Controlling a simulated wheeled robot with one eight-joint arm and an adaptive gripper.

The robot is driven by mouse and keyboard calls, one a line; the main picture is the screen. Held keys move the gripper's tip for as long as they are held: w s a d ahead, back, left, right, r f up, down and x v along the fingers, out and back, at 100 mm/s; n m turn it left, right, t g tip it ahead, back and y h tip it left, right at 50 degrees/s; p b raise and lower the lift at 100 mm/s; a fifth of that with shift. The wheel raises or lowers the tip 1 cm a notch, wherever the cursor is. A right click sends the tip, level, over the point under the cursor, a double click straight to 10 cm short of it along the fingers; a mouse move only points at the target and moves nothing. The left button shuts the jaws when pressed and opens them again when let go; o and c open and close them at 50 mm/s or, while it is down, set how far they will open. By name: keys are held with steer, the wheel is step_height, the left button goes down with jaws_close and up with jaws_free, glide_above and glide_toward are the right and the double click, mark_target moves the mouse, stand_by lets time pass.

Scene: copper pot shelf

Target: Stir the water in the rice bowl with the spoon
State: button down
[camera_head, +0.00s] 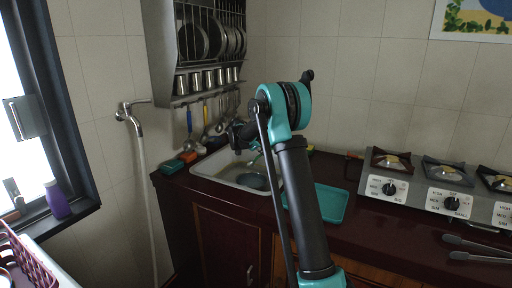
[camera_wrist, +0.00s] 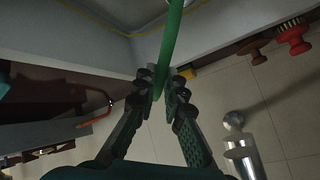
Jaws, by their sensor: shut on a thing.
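My gripper (camera_wrist: 158,88) is shut on a long green handle (camera_wrist: 172,45), which I take to be the spoon. The handle extends away from the fingertips toward the top of the wrist view; its far end is out of that view. In the head view my gripper (camera_head: 243,136) is over the sink (camera_head: 205,168), and a short green piece (camera_head: 256,158) shows below it. I cannot see any water or whether the spoon touches the bowl.
A teal tray (camera_head: 330,203) lies on the counter right of the sink. A gas stove (camera_head: 422,190) and tongs (camera_head: 478,250) are further right. A rack (camera_head: 208,50) with pans, cups and hanging utensils is on the wall above. Red brushes (camera_wrist: 293,36) lie beside the sink.

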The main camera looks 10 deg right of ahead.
steer(key=shift+w+d+f, duration=0.2)
steer(key=shift+w, duration=0.1)
step_height(320, 180, down, 8)
stand_by(0.8)
stand_by(0.6)
